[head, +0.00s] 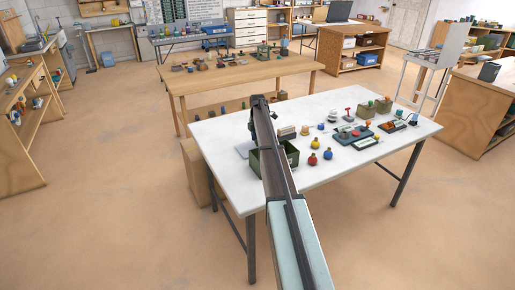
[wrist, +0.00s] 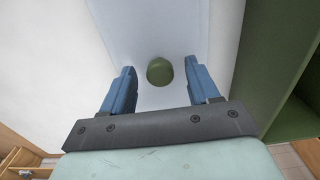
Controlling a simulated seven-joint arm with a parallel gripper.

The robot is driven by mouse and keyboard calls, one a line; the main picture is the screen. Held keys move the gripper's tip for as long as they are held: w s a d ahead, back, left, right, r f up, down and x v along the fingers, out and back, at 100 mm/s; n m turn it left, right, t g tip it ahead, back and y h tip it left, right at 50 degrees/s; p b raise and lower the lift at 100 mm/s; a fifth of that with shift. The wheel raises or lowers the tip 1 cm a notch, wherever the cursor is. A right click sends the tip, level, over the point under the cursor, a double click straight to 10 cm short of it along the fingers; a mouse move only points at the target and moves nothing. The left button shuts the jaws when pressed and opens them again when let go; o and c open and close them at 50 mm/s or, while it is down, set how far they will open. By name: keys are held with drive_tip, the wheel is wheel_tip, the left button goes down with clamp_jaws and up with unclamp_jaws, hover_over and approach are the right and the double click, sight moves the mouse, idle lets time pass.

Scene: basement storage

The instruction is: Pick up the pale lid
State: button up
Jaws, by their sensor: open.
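The pale lid (wrist: 145,35) is a flat, light blue-grey panel with a round, dark green knob (wrist: 159,71) in the wrist view. My gripper (wrist: 160,75) is open, its two blue fingers on either side of the knob with a gap to each. I cannot tell how high the fingertips are above the lid. In the head view, a pale flat edge that looks like the lid (head: 242,151) shows left of my arm on the white table (head: 228,178). My arm hides my gripper and most of the lid there.
An open green box (head: 288,160) stands close to the right of the lid, its wall (wrist: 265,55) near my gripper in the wrist view. Coloured flasks (head: 313,159), trays and small items fill the table's right half. The table's front left is clear. A wooden table (head: 215,80) stands behind.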

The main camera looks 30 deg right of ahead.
drive_tip(key=shift+f, duration=0.6)
clamp_jaws()
